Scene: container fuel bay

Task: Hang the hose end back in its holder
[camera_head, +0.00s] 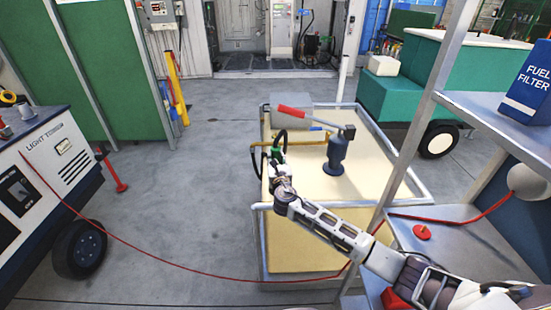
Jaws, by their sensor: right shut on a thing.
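My right gripper (279,174) reaches in from the lower right and is shut at the front left of the cream-topped cart. It is shut on the hose end, whose green part (275,154) shows just beyond the fingers. A black hose (283,137) loops up from it. The jaws themselves are small and partly hidden by my wrist. A yellow bar (292,143) runs beside the loop along the cart's left part; I cannot tell whether it is the holder. My left gripper is not in view.
A grey shelf rack (470,245) is close on the right. A red cable (190,267) crosses the floor from the light tower (45,165). Floor left of the cart is otherwise open.

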